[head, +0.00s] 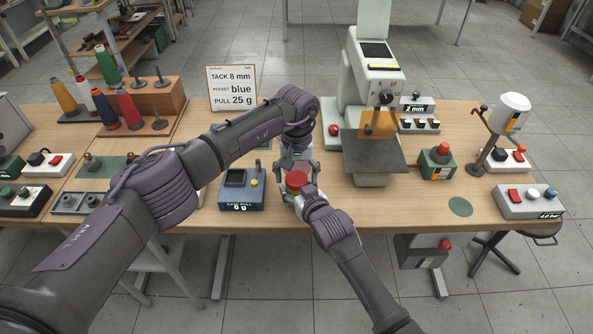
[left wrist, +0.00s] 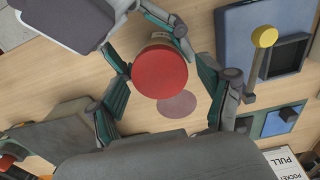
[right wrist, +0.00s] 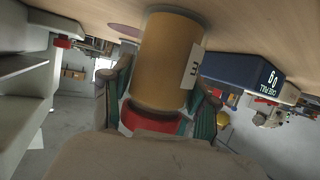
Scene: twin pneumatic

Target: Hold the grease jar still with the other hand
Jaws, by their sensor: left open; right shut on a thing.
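The grease jar shows its red lid (head: 296,180) in the head view, upright near the table's front edge. The lid (left wrist: 160,72) fills the middle of the left wrist view. The right wrist view shows its amber body (right wrist: 168,60) with a white label. My right gripper (head: 298,192) is shut on the jar from the front; its fingers lie on both sides. My left gripper (head: 297,165) is open just above and behind the jar, its fingers apart and apparently not holding it. I cannot tell whether the jar's base touches the table.
A blue gauge box (head: 242,190) stands close left of the jar. A purple disc (left wrist: 178,103) lies on the table beside the jar. A pale press machine (head: 372,90) with a dark plate (head: 375,155) stands to the right. A card sign (head: 232,88) stands behind.

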